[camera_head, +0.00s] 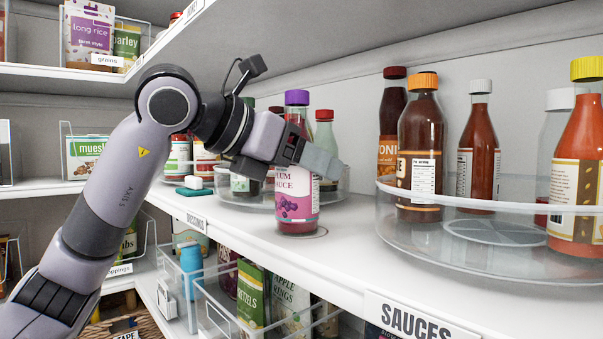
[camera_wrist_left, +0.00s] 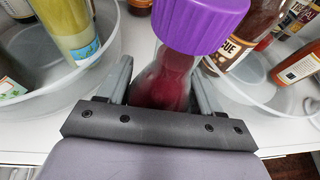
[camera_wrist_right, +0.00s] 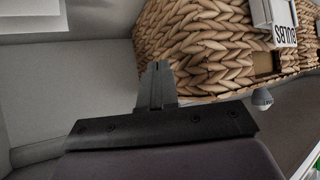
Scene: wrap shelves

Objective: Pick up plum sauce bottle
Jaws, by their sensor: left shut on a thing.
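The plum sauce bottle (camera_head: 297,207) has a purple cap and a pink label with plums. It stands upright on the white shelf, between two clear turntables. My left gripper (camera_head: 318,160) reaches in from the left and is shut on the bottle below its cap. In the left wrist view the purple cap (camera_wrist_left: 200,22) rises between the two fingers, with the dark red bottle body below it. My right gripper (camera_wrist_right: 157,88) shows only in the right wrist view, with its fingers together and nothing between them, near a woven basket (camera_wrist_right: 215,45).
A clear turntable (camera_head: 480,228) with several sauce bottles stands right of the plum sauce. Another clear turntable (camera_head: 340,187) with bottles and jars sits behind it. An upper shelf (camera_head: 130,75) overhangs at the left. Bins with boxes fill the shelf below.

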